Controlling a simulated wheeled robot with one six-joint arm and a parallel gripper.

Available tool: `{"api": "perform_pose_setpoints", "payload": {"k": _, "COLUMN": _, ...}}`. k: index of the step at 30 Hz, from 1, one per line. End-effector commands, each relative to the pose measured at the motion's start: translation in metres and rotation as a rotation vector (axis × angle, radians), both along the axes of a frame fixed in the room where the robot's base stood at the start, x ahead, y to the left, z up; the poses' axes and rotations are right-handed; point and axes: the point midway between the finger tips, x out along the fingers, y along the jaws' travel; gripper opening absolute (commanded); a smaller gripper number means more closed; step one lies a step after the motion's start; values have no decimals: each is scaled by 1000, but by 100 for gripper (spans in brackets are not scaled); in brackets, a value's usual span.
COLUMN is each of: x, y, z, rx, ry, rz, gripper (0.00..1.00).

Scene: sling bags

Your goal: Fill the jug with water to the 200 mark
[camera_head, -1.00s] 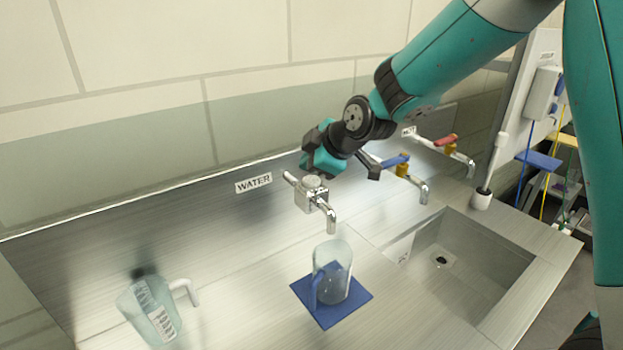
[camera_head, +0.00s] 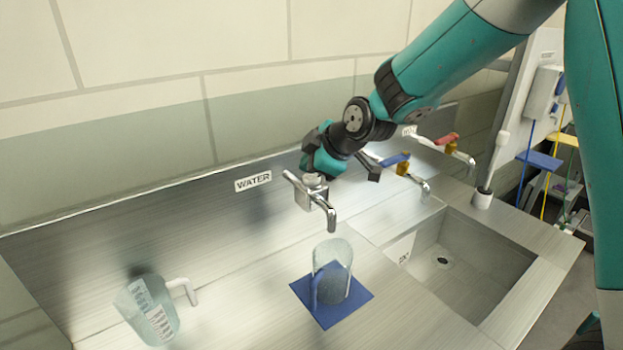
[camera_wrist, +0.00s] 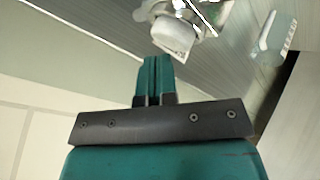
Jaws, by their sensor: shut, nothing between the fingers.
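A clear jug (camera_head: 333,252) stands upright on a blue mat (camera_head: 345,315), below the spout of the chrome tap (camera_head: 330,215) marked WATER. No stream shows under the spout, and I cannot read the jug's scale or a water level. A second clear jug (camera_head: 150,312) with a printed scale and pale handle stands at the left. My gripper (camera_head: 312,168) is just behind and above the WATER tap. In the wrist view its fingers (camera_wrist: 155,75) are together and empty, close to the tap's pale lever end (camera_wrist: 173,36). I cannot tell whether they touch it.
Two more taps, with a blue handle (camera_head: 395,160) and a red handle (camera_head: 447,139), stand to the right along the wall. A sink basin (camera_head: 480,262) is sunk into the counter at the right. The counter between the two jugs is clear.

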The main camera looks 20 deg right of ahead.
Motion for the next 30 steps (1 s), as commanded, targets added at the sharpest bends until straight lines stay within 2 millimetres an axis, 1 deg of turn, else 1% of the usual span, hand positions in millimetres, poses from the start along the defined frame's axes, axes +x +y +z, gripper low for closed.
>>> {"api": "perform_pose_setpoints", "payload": {"k": 8, "x": 0, "y": 0, "z": 0, "rx": 0, "ry": 0, "rz": 0, "gripper": 0}}
{"api": "perform_pose_setpoints", "payload": {"k": 30, "x": 0, "y": 0, "z": -9, "rx": 0, "ry": 0, "rz": 0, "gripper": 0}}
